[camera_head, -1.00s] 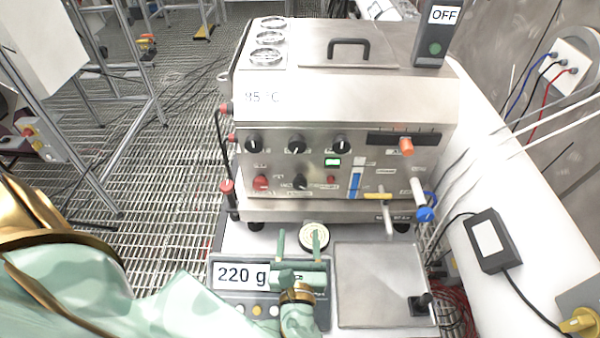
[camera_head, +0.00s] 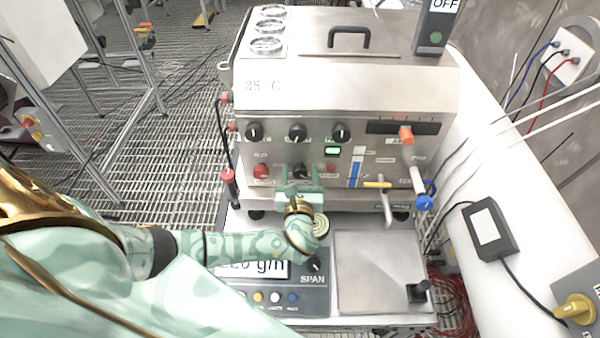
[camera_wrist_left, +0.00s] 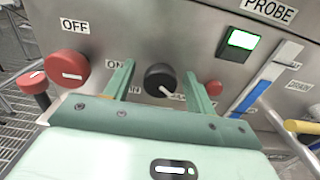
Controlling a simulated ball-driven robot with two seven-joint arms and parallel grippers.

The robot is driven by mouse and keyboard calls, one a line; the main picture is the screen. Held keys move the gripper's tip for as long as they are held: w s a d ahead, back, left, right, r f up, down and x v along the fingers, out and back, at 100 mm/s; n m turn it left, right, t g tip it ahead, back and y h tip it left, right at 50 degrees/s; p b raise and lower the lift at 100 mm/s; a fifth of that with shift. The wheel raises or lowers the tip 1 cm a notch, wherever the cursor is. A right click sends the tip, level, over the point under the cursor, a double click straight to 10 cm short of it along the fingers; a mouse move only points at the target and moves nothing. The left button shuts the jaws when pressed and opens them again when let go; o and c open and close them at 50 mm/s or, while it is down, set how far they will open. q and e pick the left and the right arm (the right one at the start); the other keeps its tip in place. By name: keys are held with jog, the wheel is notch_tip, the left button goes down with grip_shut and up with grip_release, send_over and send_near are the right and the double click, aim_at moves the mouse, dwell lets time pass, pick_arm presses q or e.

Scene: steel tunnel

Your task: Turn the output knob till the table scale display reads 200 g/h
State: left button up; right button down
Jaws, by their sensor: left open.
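A black knob with a white pointer (camera_wrist_left: 160,80) is on the steel front panel in the left wrist view; its label is mostly hidden, so I cannot confirm it is the output knob. It also shows in the head view (camera_head: 300,171). My left gripper (camera_head: 300,181) is open in front of it. In the left wrist view its fingertips (camera_wrist_left: 160,78) stand on either side of the knob; contact cannot be told. My right gripper is not in view.
A red knob (camera_wrist_left: 67,68) under an OFF label is left of the gripper; a small red button (camera_wrist_left: 214,88) is close right. The steel plate (camera_head: 375,270) is bare except for a black knob.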

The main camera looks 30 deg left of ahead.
pick_arm(q)
jog(key=c, duration=1)
jog(key=shift+n, duration=1)
jog(key=o, duration=1)
jog(key=shift+s+d, duration=0.1)
jog(key=shift+s, duration=0.05)
jog(key=b+v, duration=0.1)
jog(key=v, duration=1.5)
jog(key=shift+s, duration=0.1)
